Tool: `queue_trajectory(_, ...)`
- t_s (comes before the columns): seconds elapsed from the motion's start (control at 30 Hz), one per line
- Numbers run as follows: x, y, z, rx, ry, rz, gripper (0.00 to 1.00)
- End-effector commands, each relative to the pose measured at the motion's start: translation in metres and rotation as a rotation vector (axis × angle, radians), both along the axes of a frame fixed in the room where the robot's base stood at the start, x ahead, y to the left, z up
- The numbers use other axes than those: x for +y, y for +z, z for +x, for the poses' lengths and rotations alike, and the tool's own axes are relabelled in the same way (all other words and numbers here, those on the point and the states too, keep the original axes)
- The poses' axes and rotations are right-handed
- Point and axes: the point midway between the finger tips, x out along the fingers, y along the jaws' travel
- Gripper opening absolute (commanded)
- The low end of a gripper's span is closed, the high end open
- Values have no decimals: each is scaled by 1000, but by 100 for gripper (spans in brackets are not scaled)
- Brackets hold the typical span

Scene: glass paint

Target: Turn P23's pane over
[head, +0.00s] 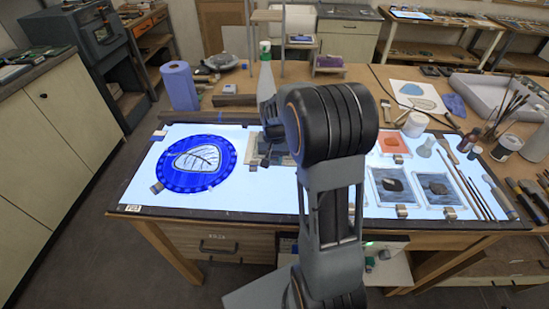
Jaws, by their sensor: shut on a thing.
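My gripper (272,133) is only partly in view beside my dark arm joint, over the middle of the light table (240,205). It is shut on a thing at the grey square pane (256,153). My arm hides the fingertips and the pane's right part, so I cannot see the contact clearly. A round blue-rimmed pane (217,181) with a painted leaf lies flat to the left, apart from my gripper. A P23 label (131,208) is at the light table's front left corner.
Grey panes (393,186) and an orange pane (393,143) lie at right, near brushes (473,190) and a white jar (415,124). A blue roll (180,86) and a spray bottle (266,80) stand behind. The front middle of the light table is clear.

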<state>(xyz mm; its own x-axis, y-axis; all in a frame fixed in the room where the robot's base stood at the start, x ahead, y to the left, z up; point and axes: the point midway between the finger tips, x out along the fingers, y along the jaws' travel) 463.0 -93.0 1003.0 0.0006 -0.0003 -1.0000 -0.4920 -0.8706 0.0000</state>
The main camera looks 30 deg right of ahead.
Motion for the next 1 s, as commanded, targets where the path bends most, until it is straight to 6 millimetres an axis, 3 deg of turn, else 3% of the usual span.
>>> queue_trajectory(0.93, 0, -5, 0, 0, 0, 0, 0)
queue_trajectory(0.97, 0, -5, 0, 0, 0, 0, 29)
queue_trajectory(1.0, 0, -4, 0, 0, 0, 0, 33)
